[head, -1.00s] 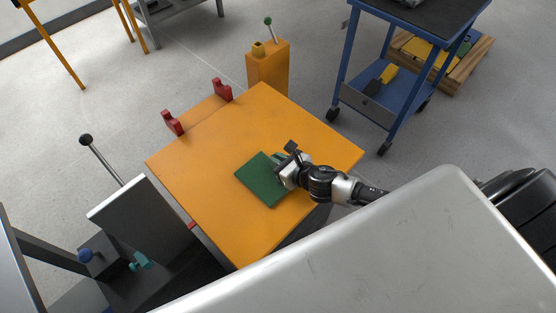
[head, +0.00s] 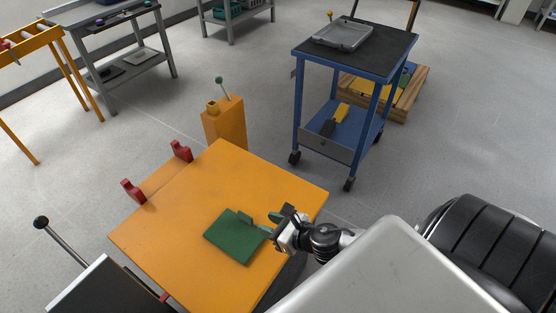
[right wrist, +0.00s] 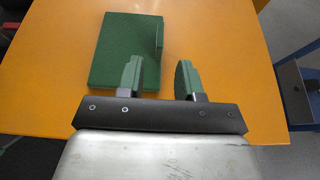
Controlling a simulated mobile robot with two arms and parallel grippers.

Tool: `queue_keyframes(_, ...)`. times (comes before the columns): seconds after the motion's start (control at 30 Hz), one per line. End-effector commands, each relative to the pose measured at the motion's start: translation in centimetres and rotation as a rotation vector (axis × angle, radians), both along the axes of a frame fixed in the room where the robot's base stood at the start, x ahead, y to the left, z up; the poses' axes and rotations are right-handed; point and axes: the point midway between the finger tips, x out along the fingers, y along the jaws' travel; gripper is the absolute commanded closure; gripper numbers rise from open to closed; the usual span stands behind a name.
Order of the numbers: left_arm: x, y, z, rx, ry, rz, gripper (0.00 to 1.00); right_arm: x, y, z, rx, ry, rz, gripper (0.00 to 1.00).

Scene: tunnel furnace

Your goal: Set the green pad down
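The green pad (head: 232,240) is a flat square with a small upright tab on its right edge. It lies flat on the orange table top (head: 180,225). In the right wrist view the pad (right wrist: 115,50) shows beyond the fingers, with its tab (right wrist: 158,38) standing up. My right gripper (head: 268,222) is at the pad's right side. In the right wrist view its two green-faced fingers (right wrist: 158,78) are wide apart with nothing between them, and the tab is ahead of the gap. My left gripper is not in view.
Two red brackets (head: 181,151) stand on the table's far left edge. An orange post (head: 224,123) with a green-knobbed lever stands behind it. A blue cart (head: 352,70) with a grey tray (head: 342,34) is to the back right. The table around the pad is clear.

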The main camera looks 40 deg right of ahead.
Motion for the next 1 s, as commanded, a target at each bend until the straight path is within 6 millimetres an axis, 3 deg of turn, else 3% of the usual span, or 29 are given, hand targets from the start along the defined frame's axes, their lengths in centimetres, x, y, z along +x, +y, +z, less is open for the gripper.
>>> queue_keyframes(0.23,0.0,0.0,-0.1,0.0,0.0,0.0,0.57,-2.1,-0.8,0.9,0.0,0.001,-0.001,0.64)
queue_keyframes(0.67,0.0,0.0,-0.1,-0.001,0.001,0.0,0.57,-2.2,-0.8,1.2,0.028,0.005,-0.027,0.64)
queue_keyframes(0.77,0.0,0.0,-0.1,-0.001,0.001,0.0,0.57,-2.0,-0.5,1.8,0.164,0.035,-0.148,0.64)
queue_keyframes(0.83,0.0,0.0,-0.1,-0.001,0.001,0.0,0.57,-1.9,-0.4,2.6,0.347,0.077,-0.312,0.64)
queue_keyframes(1.0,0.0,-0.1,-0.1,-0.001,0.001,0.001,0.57,-3.3,-0.6,3.7,0.992,0.237,-0.892,0.64)
